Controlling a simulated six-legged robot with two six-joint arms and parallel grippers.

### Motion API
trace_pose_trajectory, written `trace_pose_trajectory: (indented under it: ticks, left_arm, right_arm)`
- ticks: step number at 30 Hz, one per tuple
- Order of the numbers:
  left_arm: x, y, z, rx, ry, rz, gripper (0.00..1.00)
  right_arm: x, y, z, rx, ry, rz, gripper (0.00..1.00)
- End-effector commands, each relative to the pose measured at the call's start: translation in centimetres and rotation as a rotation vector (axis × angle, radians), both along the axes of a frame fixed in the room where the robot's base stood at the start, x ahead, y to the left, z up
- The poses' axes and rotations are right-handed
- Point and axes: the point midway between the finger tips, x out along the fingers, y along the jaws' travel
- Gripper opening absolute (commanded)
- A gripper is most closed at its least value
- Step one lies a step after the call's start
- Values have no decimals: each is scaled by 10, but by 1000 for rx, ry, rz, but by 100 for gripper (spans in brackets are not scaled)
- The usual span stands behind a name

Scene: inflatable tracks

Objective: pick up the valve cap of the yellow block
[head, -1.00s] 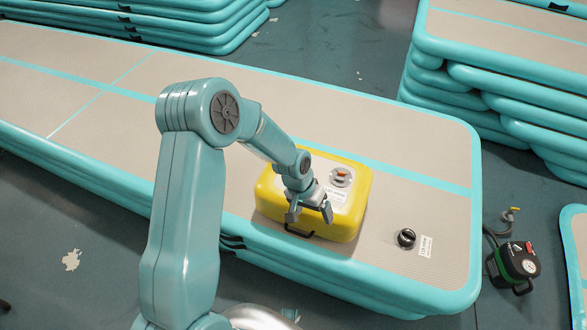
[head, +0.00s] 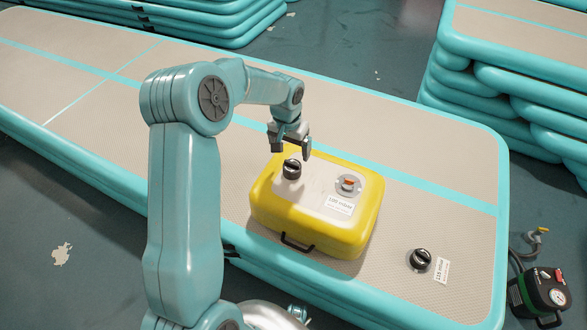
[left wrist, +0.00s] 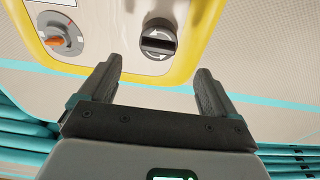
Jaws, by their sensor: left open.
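The yellow block (head: 262,215) lies flat on the beige mat, with a pale top panel and a front handle. Its black valve cap (head: 292,169) sits on the top panel, left of a round grey dial with an orange knob (head: 348,184). My left gripper (head: 291,147) is open and empty, above and just behind the cap in the head view. In the left wrist view the cap (left wrist: 158,38) shows beyond the open fingertips (left wrist: 155,76), roughly between them and apart from them. My right gripper is not in view.
A second black cap (head: 420,260) lies on the mat beside a white label (head: 441,270). The long inflatable track (head: 400,150) has free room around the block. A pump (head: 543,294) stands on the floor at right. Stacked tracks (head: 505,110) stand at the back right.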

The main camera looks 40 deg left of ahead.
Motion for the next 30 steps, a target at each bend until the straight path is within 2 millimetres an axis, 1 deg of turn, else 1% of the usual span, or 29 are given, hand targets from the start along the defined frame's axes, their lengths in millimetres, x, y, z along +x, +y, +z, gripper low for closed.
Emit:
trace_pose_trajectory:
  ticks: [1, 3, 11, 19, 21, 26, 27, 29, 30]
  left_arm:
    - [0, 0, -12, -1, 3, 0, 91]
    - [2, 1, -22, 0, 2, -1, 91]
    - [5, 1, -39, 0, 1, -1, 91]
    - [8, -2, -80, 0, 1, -1, 91]
    - [9, -2, -84, 0, 0, -1, 91]
    - [10, -1, -83, 0, -1, -1, 91]
    - [9, -1, -83, 0, -1, -1, 84]
    - [9, -2, -83, 0, -1, -1, 65]
    - [9, -2, -83, 0, -1, -1, 52]
  right_arm:
    - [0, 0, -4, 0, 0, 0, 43]
    - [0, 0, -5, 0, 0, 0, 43]
    - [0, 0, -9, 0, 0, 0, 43]
    - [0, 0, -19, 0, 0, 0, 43]
    - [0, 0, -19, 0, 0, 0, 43]
    - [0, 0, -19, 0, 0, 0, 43]
    - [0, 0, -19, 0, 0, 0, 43]
    - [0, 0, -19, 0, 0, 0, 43]
    - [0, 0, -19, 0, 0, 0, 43]
